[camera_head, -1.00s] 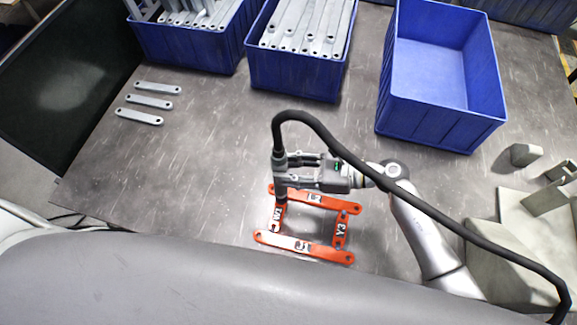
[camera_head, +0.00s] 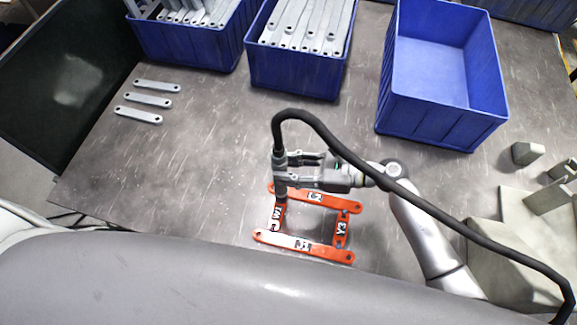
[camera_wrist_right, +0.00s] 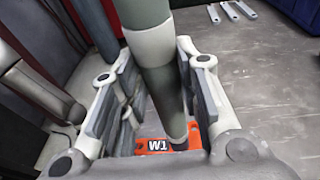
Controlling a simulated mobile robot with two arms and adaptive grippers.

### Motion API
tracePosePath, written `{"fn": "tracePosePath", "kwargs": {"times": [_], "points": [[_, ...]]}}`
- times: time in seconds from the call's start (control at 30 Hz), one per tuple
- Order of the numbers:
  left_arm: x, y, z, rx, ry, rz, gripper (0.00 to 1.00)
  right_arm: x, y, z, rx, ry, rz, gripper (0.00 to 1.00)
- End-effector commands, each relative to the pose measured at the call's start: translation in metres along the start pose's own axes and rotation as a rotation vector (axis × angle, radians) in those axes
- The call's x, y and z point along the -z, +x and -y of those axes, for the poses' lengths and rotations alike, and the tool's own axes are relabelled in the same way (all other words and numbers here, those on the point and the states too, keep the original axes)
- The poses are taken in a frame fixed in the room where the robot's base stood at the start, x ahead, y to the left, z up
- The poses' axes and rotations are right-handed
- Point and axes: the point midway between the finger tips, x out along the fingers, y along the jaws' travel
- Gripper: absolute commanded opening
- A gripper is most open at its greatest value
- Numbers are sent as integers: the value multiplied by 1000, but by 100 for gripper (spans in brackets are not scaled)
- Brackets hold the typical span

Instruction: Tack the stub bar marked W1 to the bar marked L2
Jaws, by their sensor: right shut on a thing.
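My right gripper (camera_head: 291,168) is shut on a dark grey welding torch (camera_head: 280,180) with a black hose. The torch stands nearly upright, its lower end at the upper-left corner of an orange bar frame. The stub bar W1 (camera_head: 275,217) forms the left side and the bar L2 (camera_head: 330,199) the upper side. The torch end covers part of where they meet, and I cannot tell if it touches. In the right wrist view the torch (camera_wrist_right: 155,70) runs between the fingers, with W1's label (camera_wrist_right: 170,144) below. My left gripper is not in view.
A stub bar marked Y3 (camera_head: 341,231) and a lower long bar (camera_head: 303,246) close the frame. Three loose grey bars (camera_head: 145,101) lie at upper left. Blue bins (camera_head: 440,120) stand at the back. Grey blocks (camera_head: 525,153) lie at right. The table left of the frame is clear.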

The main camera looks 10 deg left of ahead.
Motion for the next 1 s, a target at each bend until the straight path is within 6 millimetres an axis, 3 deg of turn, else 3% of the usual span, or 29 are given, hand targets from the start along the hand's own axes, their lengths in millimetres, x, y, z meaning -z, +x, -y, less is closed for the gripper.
{"fn": "tracePosePath", "kwargs": {"times": [1.0], "points": [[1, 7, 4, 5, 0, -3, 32, 3, 0, 0, -1, 1, -2, 7]]}}
